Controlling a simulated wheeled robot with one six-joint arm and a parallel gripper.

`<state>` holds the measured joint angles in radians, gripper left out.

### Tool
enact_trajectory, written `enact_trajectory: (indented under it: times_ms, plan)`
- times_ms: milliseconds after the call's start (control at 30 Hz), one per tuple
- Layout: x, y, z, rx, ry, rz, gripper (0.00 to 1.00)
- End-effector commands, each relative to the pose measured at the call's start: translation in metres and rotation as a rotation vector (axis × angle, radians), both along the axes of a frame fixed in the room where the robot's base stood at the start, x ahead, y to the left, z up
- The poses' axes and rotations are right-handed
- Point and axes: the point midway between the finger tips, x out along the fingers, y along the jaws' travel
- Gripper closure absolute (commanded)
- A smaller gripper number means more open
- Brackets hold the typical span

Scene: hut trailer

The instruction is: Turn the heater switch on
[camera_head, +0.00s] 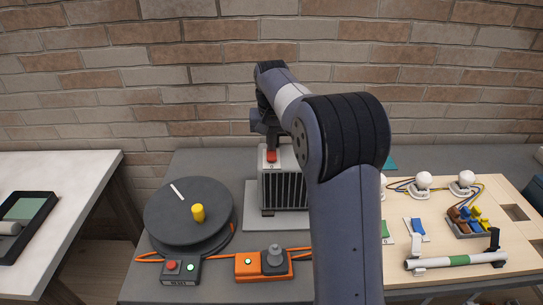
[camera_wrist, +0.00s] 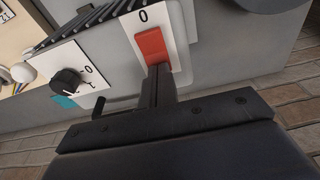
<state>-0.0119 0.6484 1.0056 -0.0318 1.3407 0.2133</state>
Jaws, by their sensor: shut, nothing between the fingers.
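The heater (camera_head: 284,187) is a pale box with a black grille, standing on a grey plate at the back of the table. Its red rocker switch (camera_head: 271,156) sits on a white plate on top. In the wrist view the red switch (camera_wrist: 151,46) has a "0" marked beyond its far end; its near end is hidden by my fingers. My gripper (camera_wrist: 159,72) is shut and empty, its fingertips right at the switch's near end. I cannot tell whether they touch. In the head view my gripper (camera_head: 271,144) is just above the switch, and my arm covers the heater's right side.
A dark turntable (camera_head: 187,213) with a yellow knob stands left. An orange box (camera_head: 247,265) and a reset box (camera_head: 180,271) are in front. A wooden board (camera_head: 440,240) with bulbs is right; a brick wall is behind.

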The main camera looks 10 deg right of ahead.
Motion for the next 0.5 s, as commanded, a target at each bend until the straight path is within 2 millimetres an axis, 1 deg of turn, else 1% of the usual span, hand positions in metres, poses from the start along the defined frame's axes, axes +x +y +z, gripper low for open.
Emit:
enact_trajectory:
  times_ms: [133, 267, 500]
  plan:
    - [0.0, 0.0, -0.003, 0.0, 0.001, 0.0, 1.0]
    - [0.0, 0.0, -0.001, 0.0, 0.001, 0.0, 1.0]
    - [0.0, 0.0, 0.017, 0.0, 0.0, 0.0, 1.0]
